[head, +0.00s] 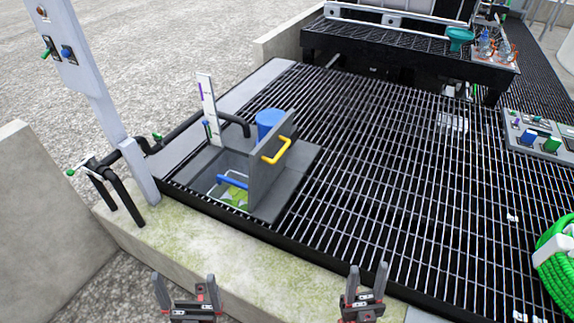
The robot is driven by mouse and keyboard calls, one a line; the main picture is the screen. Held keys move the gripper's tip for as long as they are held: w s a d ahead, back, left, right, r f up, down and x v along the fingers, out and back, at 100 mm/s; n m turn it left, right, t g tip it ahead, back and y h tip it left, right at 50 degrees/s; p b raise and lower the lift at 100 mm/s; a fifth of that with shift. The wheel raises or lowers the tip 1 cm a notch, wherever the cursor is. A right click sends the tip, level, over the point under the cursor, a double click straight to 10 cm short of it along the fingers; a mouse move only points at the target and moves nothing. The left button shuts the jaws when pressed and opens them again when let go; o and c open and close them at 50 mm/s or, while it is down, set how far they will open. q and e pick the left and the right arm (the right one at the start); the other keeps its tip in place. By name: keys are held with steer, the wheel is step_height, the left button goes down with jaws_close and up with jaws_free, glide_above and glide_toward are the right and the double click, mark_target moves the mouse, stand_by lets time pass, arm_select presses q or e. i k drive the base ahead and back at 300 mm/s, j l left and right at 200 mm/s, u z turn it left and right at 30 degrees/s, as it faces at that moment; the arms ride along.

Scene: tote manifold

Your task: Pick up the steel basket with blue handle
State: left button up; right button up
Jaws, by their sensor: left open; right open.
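The blue handle (232,182) of the basket shows inside a square opening in the grating, at the left of the head view. Below it, part of the basket (238,196) with something green shows; most of the basket is hidden by the pit and the grey upright panel. My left gripper (187,282) is open and empty at the bottom of the view, in front of the concrete kerb and well short of the basket. My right gripper (368,272) is open and empty further right, also apart from the basket.
The grey upright panel (262,178) with a yellow handle (277,150) stands at the opening's right side. A blue cylinder (269,122) and a white gauge board (207,110) stand behind. Pipes and a grey post (108,110) are left. Black grating (400,190) extends right; a green hose (556,262) lies far right.

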mark_target(220, 191)
steer(key=i+j+u, duration=0.15)
steer(key=j, duration=0.25)
steer(key=i+j+u, duration=0.1)
steer(key=j, duration=0.35)
steer(key=i+j+u, duration=0.25)
steer(key=i+j, duration=0.2)
steer(key=j, duration=0.3)
steer(key=i+j+u, duration=0.15)
steer(key=j, duration=0.2)
steer(key=i+l, duration=0.2)
steer(key=i, duration=0.3)
steer(key=j+u, duration=0.05)
